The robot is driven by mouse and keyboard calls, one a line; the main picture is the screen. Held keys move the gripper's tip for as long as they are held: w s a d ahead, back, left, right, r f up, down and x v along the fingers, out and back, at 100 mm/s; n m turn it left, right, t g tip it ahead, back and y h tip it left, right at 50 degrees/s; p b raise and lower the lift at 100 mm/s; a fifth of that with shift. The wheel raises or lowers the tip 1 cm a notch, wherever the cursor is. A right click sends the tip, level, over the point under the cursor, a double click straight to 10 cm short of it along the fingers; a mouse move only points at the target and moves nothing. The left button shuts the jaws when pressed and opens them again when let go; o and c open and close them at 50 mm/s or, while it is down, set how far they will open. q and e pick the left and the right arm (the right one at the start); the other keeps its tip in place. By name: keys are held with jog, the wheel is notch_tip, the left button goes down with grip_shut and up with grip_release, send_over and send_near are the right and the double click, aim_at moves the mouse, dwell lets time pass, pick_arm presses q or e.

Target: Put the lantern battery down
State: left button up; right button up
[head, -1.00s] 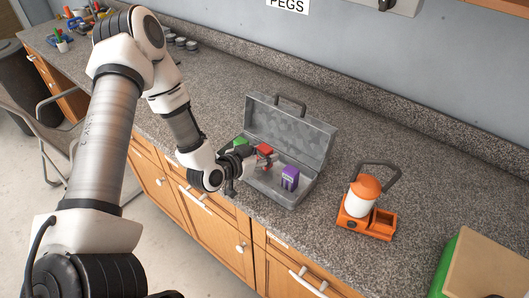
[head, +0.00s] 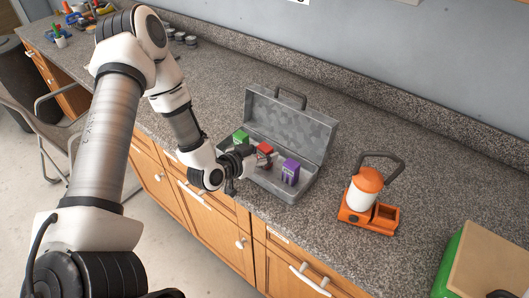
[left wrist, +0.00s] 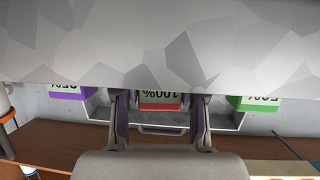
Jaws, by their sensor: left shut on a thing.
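A red battery (head: 264,148), its label reading 100% in the left wrist view (left wrist: 160,104), is between the fingers of my left gripper (head: 262,158). The gripper is shut on it, inside an open grey case (head: 312,183). A green battery (head: 241,138) stands in the case to the left and a purple battery (head: 290,172) to the right. I cannot tell whether the red battery touches the case floor. An orange lantern (head: 366,192) with an open, empty-looking bay in its base stands right of the case. My right gripper is not in view.
The case's raised lid (head: 290,125) stands behind the batteries. A green and tan box (head: 485,265) is at the lower right. Several small tins (head: 184,39) sit at the far left of the speckled counter (head: 420,150). The counter behind the lantern is clear.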

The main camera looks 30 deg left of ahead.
pick_arm(q)
jog(key=shift+f, duration=0.3)
jog(key=o, duration=1.3)
jog(key=shift+r, duration=0.1)
jog(key=shift+s, duration=0.1)
jog(key=v, duration=0.7)
jog(key=shift+s+r, duration=0.1)
jog(key=shift+s, duration=0.1)
grip_shut()
